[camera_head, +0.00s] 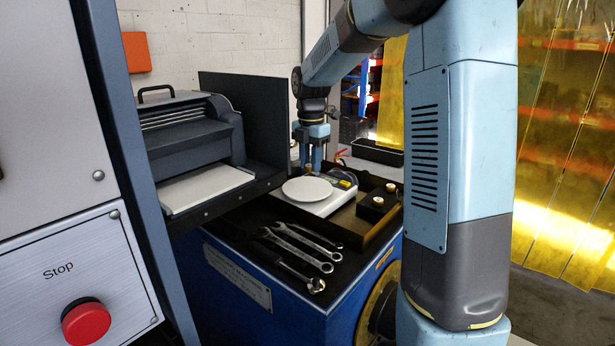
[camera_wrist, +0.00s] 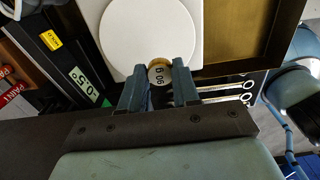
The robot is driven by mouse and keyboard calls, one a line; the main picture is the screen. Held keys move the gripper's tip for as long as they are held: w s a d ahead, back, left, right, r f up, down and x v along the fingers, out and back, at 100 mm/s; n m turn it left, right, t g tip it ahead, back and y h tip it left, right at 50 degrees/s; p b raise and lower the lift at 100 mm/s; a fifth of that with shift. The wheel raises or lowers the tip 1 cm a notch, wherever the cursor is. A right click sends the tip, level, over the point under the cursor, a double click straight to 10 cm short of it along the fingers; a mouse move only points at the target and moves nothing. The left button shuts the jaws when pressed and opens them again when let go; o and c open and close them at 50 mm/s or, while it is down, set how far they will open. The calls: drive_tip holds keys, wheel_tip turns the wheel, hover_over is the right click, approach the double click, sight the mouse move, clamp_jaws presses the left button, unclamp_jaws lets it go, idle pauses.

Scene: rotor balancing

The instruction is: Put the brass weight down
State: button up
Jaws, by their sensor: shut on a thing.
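My gripper (camera_head: 312,158) is shut on a brass weight, above the far side of a white round pan. In the wrist view, my gripper (camera_wrist: 160,76) has the brass weight (camera_wrist: 161,69) between its two fingertips, and the label on the weight's top appears to read 90 g. The white round pan (camera_head: 307,190) belongs to a small scale (camera_head: 331,204) on the bench. The pan (camera_wrist: 148,35) also shows in the wrist view, just beyond the weight. I cannot tell whether the weight touches anything below it.
A dark block with brass-topped pieces (camera_head: 377,203) sits in the tray right of the scale. Several wrenches (camera_head: 297,245) lie on the bench front. A dark machine (camera_head: 190,130) with a light plate and an upright panel (camera_head: 247,110) stand on the left.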

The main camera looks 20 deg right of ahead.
sight(307, 187)
drive_tip(key=shift+w+a+f, duration=0.1)
drive_tip(key=shift+w+f, duration=0.45)
drive_tip(key=shift+f, duration=0.2)
drive_tip(key=shift+w+a+f, duration=0.1)
drive_tip(key=shift+w+f, duration=0.45)
drive_tip(key=shift+f, duration=0.15)
wheel_tip(307, 187, down, 3)
drive_tip(key=shift+r, duration=0.15)
drive_tip(key=o, duration=1)
drive_tip(key=shift+o, duration=0.2)
wheel_tip(307, 187, up, 12)
